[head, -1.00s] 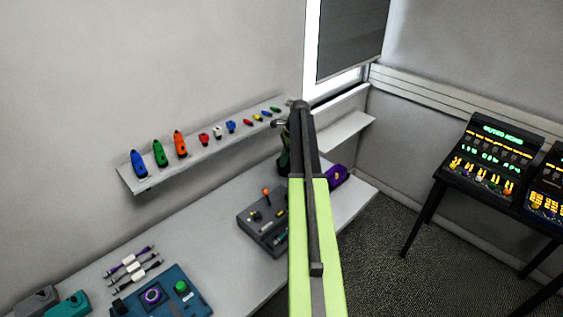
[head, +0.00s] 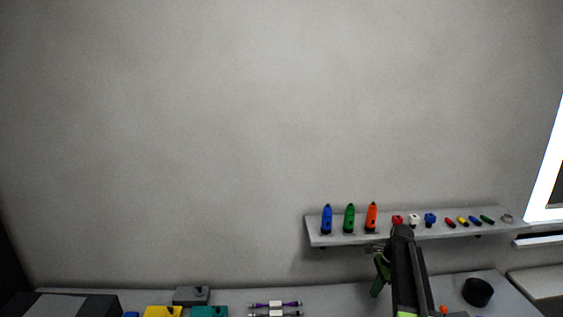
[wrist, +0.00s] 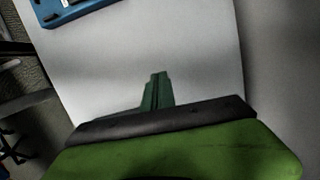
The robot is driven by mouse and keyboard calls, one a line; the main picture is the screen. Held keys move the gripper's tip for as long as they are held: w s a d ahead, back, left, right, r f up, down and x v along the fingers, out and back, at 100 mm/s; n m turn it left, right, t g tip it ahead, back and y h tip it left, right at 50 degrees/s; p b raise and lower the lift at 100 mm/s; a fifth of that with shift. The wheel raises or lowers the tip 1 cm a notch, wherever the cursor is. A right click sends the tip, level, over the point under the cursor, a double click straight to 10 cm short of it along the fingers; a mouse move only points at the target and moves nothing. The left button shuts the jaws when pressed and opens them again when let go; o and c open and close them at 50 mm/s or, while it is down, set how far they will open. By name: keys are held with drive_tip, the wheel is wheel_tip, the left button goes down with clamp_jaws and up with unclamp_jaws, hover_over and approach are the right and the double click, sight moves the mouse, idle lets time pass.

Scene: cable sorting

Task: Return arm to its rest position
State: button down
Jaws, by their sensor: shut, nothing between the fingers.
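My arm (head: 403,270) rises at the lower right of the head view, in front of the wall shelf's lower edge and the table. My gripper (head: 376,291) hangs beside it on the left, green and pointing down. In the wrist view the green fingers of my gripper (wrist: 158,76) are together with nothing between them. Below them is the plain pale table top (wrist: 190,60). Part of the arm's lower end is cut off by the head view's bottom edge.
The wall shelf (head: 318,240) carries blue, green and orange tools and several small parts. Cables (head: 275,304), a yellow box (head: 163,312), a teal box (head: 209,312) and a black cup (head: 478,291) are on the table. A blue device (wrist: 80,10) shows in the wrist view.

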drive_tip(key=s+a+f+n+b, duration=0.1)
drive_tip(key=s+a+f+n, duration=0.1)
drive_tip(key=a, duration=0.5)
drive_tip(key=s+a+f+n+h+b, duration=0.1)
drive_tip(key=s+a+f+n+b, duration=0.1)
drive_tip(key=s+a+n, duration=0.3)
drive_tip(key=s+a+f+n+b, duration=0.2)
drive_tip(key=s+a, duration=0.4)
drive_tip(key=a, duration=0.3)
drive_tip(key=shift+s+f+n+g+h, duration=0.35)
drive_tip(key=shift+f+n, duration=0.3)
drive_tip(key=shift+n, duration=0.55)
drive_tip(key=s+n, duration=0.1)
drive_tip(key=n, duration=0.1)
drive_tip(key=s+d+n, duration=0.1)
drive_tip(key=n, duration=0.1)
drive_tip(key=s+n, duration=0.1)
drive_tip(key=n, duration=0.2)
drive_tip(key=shift+s+d+r+h, duration=0.2)
drive_tip(key=shift+d+r+h, duration=0.05)
drive_tip(key=shift+d+h, duration=0.1)
